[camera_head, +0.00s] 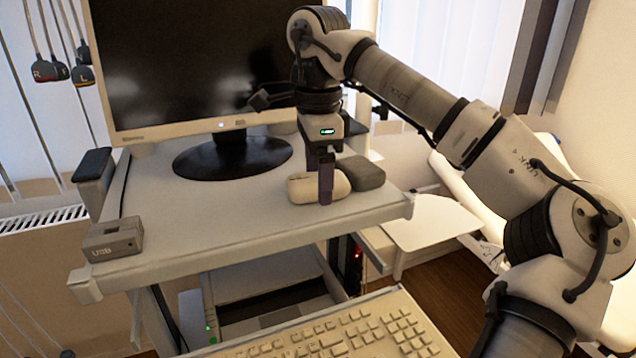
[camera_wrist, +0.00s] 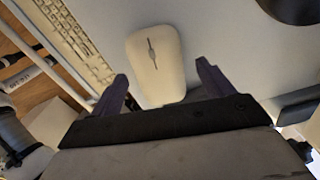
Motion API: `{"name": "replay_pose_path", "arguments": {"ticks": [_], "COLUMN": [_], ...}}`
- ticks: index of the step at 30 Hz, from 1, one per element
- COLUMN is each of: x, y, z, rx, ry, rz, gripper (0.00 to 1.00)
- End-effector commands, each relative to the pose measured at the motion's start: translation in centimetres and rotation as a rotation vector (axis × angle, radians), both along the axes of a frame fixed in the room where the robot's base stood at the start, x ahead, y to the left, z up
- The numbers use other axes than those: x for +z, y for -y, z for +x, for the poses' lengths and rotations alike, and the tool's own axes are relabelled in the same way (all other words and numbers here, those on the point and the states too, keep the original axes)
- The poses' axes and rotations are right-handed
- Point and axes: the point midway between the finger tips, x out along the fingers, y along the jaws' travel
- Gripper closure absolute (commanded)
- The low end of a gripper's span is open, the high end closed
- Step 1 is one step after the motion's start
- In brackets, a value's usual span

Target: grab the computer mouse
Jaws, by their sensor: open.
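The computer mouse (camera_head: 304,189) is a cream-white rounded shape on the grey cart top, in front of the monitor stand. In the wrist view the mouse (camera_wrist: 157,62) lies between and slightly beyond my two fingertips, with a dark scroll slit on its top. My gripper (camera_head: 326,178) points down at the mouse, and one dark finger hides part of it in the head view. In the wrist view my gripper (camera_wrist: 160,78) is open, with a purple-grey finger on each side of the mouse's near end. I cannot tell whether either finger touches it.
A dark grey rounded object (camera_head: 362,173) sits close to the right of the mouse. The monitor (camera_head: 200,60) stands behind on a black round base (camera_head: 200,160). A grey USB box (camera_head: 113,240) is at the left edge. A keyboard (camera_head: 350,330) lies lower in front.

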Motion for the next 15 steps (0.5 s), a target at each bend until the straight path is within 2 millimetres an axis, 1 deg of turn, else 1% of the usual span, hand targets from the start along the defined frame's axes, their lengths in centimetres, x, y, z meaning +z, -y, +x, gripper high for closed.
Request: {"name": "replay_pose_path", "arguments": {"ticks": [3,8,11,15], "x": [-0.45,-0.48,-0.47,-0.46], "y": [-0.03,-0.05,-0.05,-0.05], "z": [-0.04,-0.02,-0.02,-0.02], "rx": [0.001,0.001,0.001,0.001], "ry": [0.001,0.001,0.001,0.001], "rz": [0.000,0.000,0.000,0.000], "gripper": [0.20,0.20,0.30,0.49]}}
